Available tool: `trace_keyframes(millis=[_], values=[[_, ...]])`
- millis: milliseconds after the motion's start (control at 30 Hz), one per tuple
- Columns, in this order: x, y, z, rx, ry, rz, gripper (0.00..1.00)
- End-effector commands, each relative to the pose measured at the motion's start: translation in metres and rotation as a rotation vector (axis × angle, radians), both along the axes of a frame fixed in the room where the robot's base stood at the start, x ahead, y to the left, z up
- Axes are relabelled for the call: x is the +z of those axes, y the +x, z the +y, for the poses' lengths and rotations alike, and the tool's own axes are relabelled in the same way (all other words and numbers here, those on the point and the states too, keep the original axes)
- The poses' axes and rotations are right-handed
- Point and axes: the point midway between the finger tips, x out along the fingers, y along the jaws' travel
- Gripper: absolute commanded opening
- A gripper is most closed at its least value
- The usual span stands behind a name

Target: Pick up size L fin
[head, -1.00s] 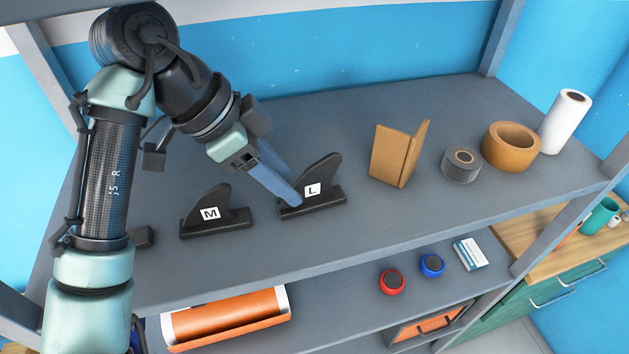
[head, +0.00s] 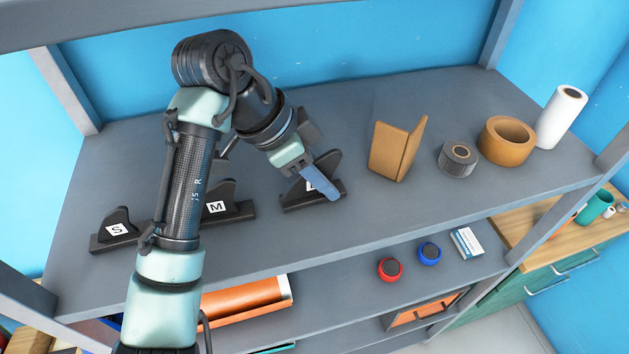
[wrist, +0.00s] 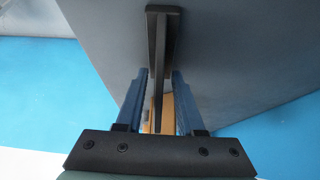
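The size L fin (head: 297,203) is black and stands upright on its base on the grey upper shelf. In the head view my gripper's blue finger covers much of its white L label. My gripper (wrist: 160,72) is open, with its two blue fingers on either side of the thin fin (wrist: 165,45) in the wrist view. Gaps show between each finger and the fin. The size M fin (head: 217,206) and size S fin (head: 116,231) stand to the left, the M fin partly behind my arm.
A brown cardboard piece (head: 390,152) stands just right of the L fin. Grey tape (head: 458,160), brown tape (head: 507,142) and a white roll (head: 562,117) stand farther right. A shelf post (head: 66,88) rises at the back left. The shelf behind the fins is clear.

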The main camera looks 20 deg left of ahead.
Motion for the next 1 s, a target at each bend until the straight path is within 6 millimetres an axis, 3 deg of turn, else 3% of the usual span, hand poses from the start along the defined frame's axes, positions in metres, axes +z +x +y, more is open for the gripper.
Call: trace_keyframes(millis=[33, 167, 633, 900, 1000], values=[[0.000, 0.000, 0.000, 0.000, 0.000, 0.000, 0.23], [0.000, 0.000, 0.000, 0.000, 0.000, 0.000, 0.00], [0.004, 0.000, 0.000, 0.000, 0.001, -0.001, 0.00], [0.035, 0.001, 0.001, 0.000, 0.005, -0.005, 0.00], [0.035, -0.013, -0.008, 0.000, 0.004, -0.004, 0.00]])
